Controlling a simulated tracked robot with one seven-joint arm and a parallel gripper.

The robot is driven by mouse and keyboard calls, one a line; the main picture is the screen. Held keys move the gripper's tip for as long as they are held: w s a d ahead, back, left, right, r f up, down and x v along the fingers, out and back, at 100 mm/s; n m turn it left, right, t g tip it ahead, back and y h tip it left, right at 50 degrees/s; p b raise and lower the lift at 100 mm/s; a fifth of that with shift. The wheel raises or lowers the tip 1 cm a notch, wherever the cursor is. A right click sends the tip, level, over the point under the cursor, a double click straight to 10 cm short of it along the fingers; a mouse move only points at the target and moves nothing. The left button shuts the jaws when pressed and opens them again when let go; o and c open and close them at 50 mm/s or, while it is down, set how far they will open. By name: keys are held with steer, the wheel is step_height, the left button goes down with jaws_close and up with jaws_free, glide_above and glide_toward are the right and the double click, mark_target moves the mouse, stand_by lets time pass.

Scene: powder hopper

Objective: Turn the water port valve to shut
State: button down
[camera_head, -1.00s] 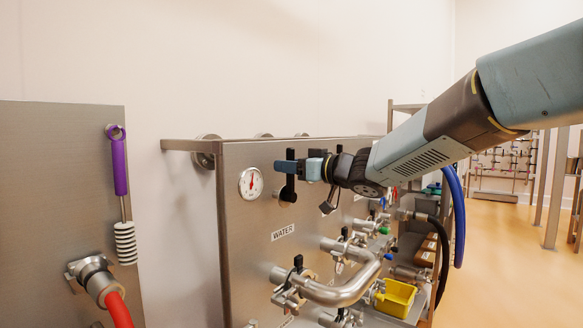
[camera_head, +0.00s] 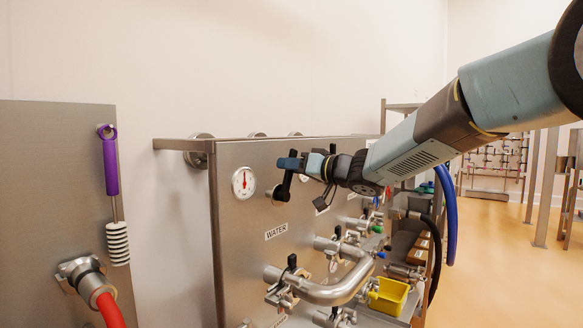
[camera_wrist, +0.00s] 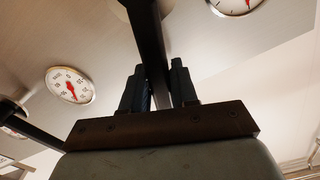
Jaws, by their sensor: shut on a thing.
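The water port valve has a black lever handle (camera_head: 285,187) on the steel panel (camera_head: 240,215), above the WATER label. The lever points mostly upward and leans to the right from its pivot in the head view. My gripper (camera_head: 290,164) is at the lever's upper part, shut on it. In the wrist view the black lever (camera_wrist: 150,40) runs between the two dark fingers of my gripper (camera_wrist: 158,82). The fingers partly hide the lever's end.
A round gauge (camera_head: 244,183) sits left of the valve. Below are a curved steel pipe (camera_head: 335,293) with black-handled valves and a yellow bin (camera_head: 388,297). A purple-handled brush (camera_head: 113,190) hangs on a separate panel at left. Wall space above the panel is free.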

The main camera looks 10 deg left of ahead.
steer(key=shift+w+d+f+m, duration=0.15)
steer(key=shift+w+m, duration=0.1)
steer(key=shift+m, duration=0.05)
steer(key=w+m, duration=0.1)
steer(key=w+d+f+m, duration=0.1)
steer(key=m, duration=0.1)
steer(key=shift+f, duration=0.3)
steer(key=shift+w+f+m, duration=0.15)
steer(key=shift+w+m, duration=0.1)
steer(key=shift+m, duration=0.55)
steer(key=shift+d, duration=0.1)
steer(key=f+m, duration=0.1)
steer(key=w+f+m, duration=0.1)
steer(key=m, duration=0.2)
steer(key=shift+w+d+f+m, duration=0.3)
steer(key=shift+f+m, duration=0.1)
steer(key=shift+f, duration=0.1)
